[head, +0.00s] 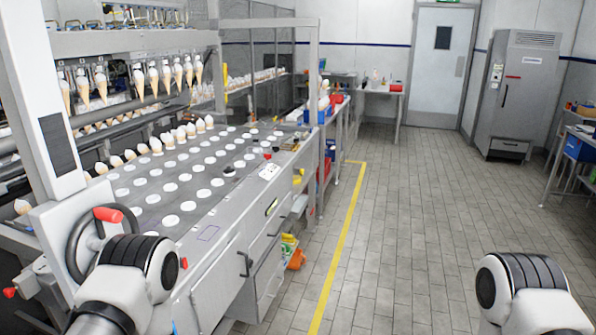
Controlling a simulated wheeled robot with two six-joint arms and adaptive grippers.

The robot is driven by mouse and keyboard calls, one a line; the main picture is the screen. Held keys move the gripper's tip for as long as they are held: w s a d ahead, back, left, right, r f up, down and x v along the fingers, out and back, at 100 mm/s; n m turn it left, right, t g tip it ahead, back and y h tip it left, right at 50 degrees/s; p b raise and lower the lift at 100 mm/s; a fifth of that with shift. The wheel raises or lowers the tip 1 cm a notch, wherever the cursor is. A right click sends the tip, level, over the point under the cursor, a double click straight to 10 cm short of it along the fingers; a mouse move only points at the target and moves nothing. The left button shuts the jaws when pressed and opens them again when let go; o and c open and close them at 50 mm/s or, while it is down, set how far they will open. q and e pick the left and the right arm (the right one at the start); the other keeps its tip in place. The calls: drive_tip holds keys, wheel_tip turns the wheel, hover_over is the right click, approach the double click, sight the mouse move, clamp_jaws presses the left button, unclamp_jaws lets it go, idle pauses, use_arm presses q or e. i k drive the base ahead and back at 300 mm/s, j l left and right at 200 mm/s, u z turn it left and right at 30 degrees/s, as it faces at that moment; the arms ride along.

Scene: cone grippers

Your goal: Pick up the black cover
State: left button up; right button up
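A small black piece (229,171) lies on the grey machine top, at the right side of the rows of white discs. It is small in the head view, and I cannot tell for sure whether it is the black cover. My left arm's white and black joint shows at the lower left, in front of the machine, and my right arm's joint shows at the lower right over the floor. Neither gripper shows in the head view, so their fingers and anything in them are hidden.
The machine's flat top (205,225) carries rows of white discs (172,221) and cones (156,146). A handwheel (78,250) with a red grip stands at its near left. Open tiled floor (420,240) lies right of the yellow line (338,250). A grey cabinet (515,100) stands at the back right.

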sight(228, 170)
drive_tip(key=i+z, duration=0.4)
drive_tip(key=i, duration=1.6)
